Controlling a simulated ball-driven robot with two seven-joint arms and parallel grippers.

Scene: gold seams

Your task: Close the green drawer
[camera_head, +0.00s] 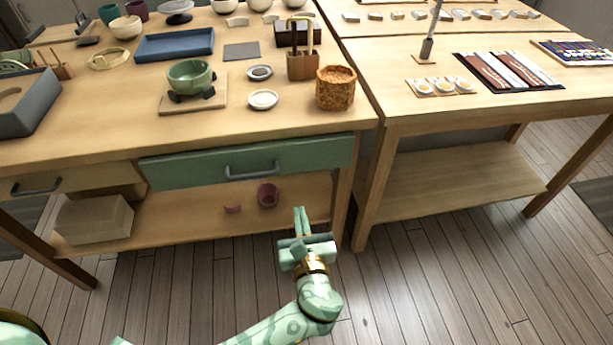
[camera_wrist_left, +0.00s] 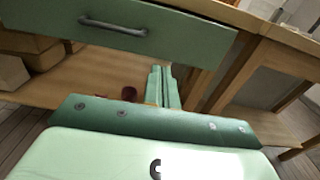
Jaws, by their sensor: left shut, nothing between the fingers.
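The green drawer (camera_head: 200,170) is set under the front edge of the left workbench, with a grey bar handle (camera_head: 252,172) on its front. Its front seems to lie slightly forward of the tan drawer beside it; no inside shows, so I cannot tell how far it is out. It also shows in the left wrist view (camera_wrist_left: 60,20), across the top. My left gripper (camera_head: 301,222) is shut and empty, below and in front of the drawer's right part, apart from it in the head view. Its fingers also show in the left wrist view (camera_wrist_left: 162,86). My right gripper is not in view.
A tan drawer (camera_head: 85,178) is to the left. The lower shelf (camera_head: 170,222) holds a box (camera_head: 93,219) and a dark red cup (camera_head: 268,194). A green bowl (camera_head: 190,76) and a cork pot (camera_head: 336,88) stand on the bench. A second table (camera_head: 410,110) is at right. The floor in front is clear.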

